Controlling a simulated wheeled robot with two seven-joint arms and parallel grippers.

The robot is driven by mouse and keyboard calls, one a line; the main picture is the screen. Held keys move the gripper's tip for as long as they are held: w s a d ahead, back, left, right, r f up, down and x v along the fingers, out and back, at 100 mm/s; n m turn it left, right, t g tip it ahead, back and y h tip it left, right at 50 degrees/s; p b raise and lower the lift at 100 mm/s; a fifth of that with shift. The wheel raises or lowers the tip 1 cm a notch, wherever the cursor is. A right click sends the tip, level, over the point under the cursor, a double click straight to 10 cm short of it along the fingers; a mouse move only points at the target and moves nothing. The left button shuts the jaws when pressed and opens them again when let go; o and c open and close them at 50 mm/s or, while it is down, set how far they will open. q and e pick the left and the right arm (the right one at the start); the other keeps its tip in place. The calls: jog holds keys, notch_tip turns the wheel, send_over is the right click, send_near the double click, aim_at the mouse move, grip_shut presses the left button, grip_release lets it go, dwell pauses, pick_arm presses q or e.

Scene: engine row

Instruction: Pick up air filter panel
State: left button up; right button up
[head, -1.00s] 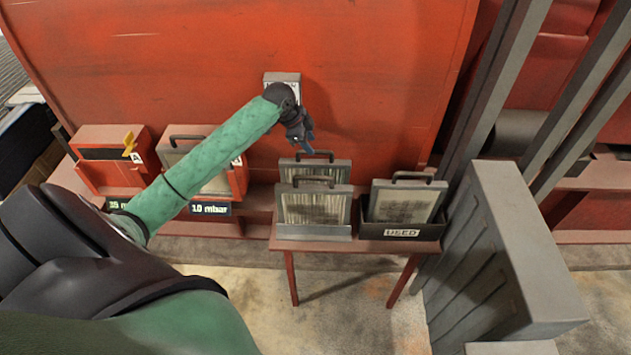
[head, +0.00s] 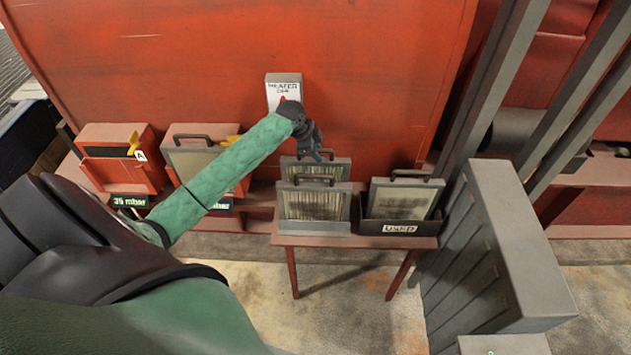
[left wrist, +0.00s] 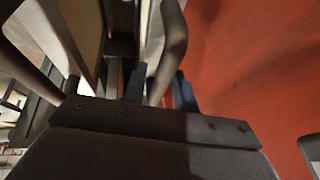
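Two air filter panels stand one behind the other on the small red table: a front panel (head: 312,206) and a rear panel (head: 300,170), each grey-framed with a dark handle on top. My left gripper (head: 319,156) points down at the rear panel's handle, which it partly hides. In the left wrist view its blue fingers (left wrist: 160,90) stand apart, with a curved handle (left wrist: 173,45) passing between them; contact cannot be told. Another panel (head: 403,200) sits in a dark bin labelled USED (head: 375,228). My right gripper is not in view.
A grey ribbed cabinet (head: 525,240) stands right of the red table (head: 290,241). Red housings stand at left, one marked A (head: 120,170), the other (head: 240,185) with a panel (head: 185,160) in it. A red wall (head: 200,60) with a labelled box (head: 283,85) rises behind.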

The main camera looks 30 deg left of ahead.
pick_arm(q)
grip_shut()
jog(key=shift+r, duration=0.15)
dwell(1.0)
